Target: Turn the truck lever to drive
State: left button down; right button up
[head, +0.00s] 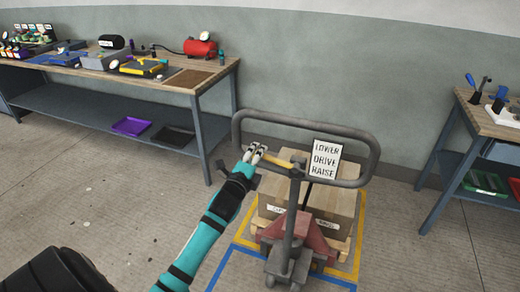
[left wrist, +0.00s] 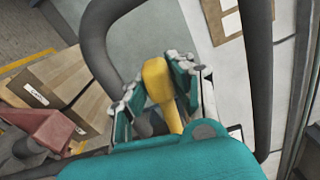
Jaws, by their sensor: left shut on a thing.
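A grey pallet truck with a red body (head: 300,232) stands in front of boxes. Its grey loop handle (head: 309,117) carries a white sign (head: 325,160) reading LOWER, DRIVE, RAISE from top to bottom. A yellow lever (head: 279,161) sticks out to the left from the handle's hub. My left gripper (head: 256,153) is shut on the lever's outer end, inside the loop. In the left wrist view the yellow lever (left wrist: 158,82) lies between the two fingers (left wrist: 155,92). I cannot tell which word the lever points to. My right gripper is not in view.
Cardboard boxes (head: 340,203) sit on a wooden pallet within yellow and blue floor lines. A long workbench (head: 185,72) with tools and a red tank (head: 200,47) stands at the back left. Another bench (head: 490,120) stands at the right. The floor between is clear.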

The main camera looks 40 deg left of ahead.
pick_arm(q)
notch_tip(320, 180, down, 2)
jog(key=shift+a+f+n, duration=0.1)
jog(key=shift+f+n, duration=0.05)
jog(key=shift+n, duration=0.95)
